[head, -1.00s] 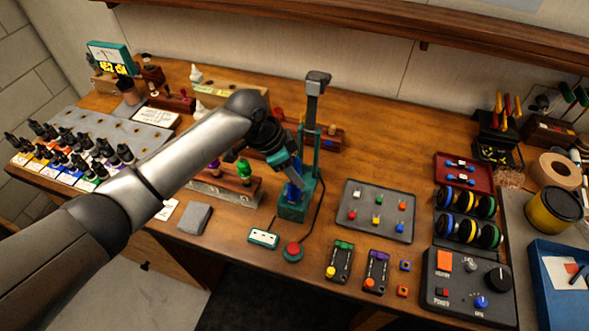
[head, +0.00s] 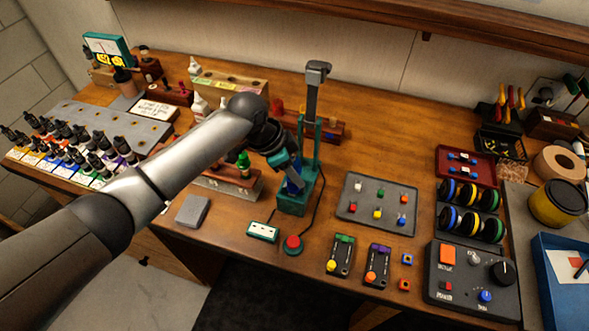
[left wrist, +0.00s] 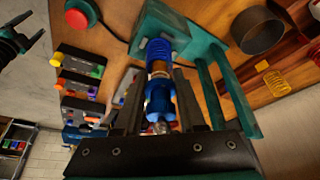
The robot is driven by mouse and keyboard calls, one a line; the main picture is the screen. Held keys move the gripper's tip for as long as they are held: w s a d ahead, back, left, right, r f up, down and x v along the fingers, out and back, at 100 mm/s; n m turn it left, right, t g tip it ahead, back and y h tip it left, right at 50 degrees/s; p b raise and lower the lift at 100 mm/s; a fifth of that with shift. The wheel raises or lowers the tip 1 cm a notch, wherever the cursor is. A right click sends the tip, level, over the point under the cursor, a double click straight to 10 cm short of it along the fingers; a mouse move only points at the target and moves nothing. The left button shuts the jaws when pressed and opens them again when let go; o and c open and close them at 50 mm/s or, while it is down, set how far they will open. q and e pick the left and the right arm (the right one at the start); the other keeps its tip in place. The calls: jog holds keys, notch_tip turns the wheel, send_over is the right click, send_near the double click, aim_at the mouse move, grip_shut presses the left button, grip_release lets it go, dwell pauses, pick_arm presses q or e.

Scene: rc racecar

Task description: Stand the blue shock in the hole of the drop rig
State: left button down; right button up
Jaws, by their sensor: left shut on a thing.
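The blue shock (left wrist: 158,97) is between the fingers of my left gripper (left wrist: 160,80), which is shut on it. In the head view, my left gripper (head: 291,172) is at the teal drop rig (head: 293,205), right over its base block. The blue shock (head: 292,187) shows there only as a small patch of blue. In the left wrist view, the shock's far end meets the rig's teal base (left wrist: 163,15). The hole is hidden by the shock, so I cannot tell how deep the end sits.
The rig's post (head: 312,100) stands close behind my gripper. A shock stand with a green shock (head: 243,165) is just left. A red button (head: 292,243) and a small teal box (head: 263,231) lie in front. A grey tray (head: 378,207) with small parts is right.

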pick_arm(q)
jog(key=shift+f+b, duration=0.55)
jog(key=shift+f, duration=0.55)
jog(key=shift+c, duration=2)
grip_release()
jog(key=shift+r, duration=0.1)
jog(key=v, duration=1.5)
jog(key=shift+a+p, duration=0.15)
jog(key=shift+p, duration=0.2)
jog(key=shift+s, duration=0.1)
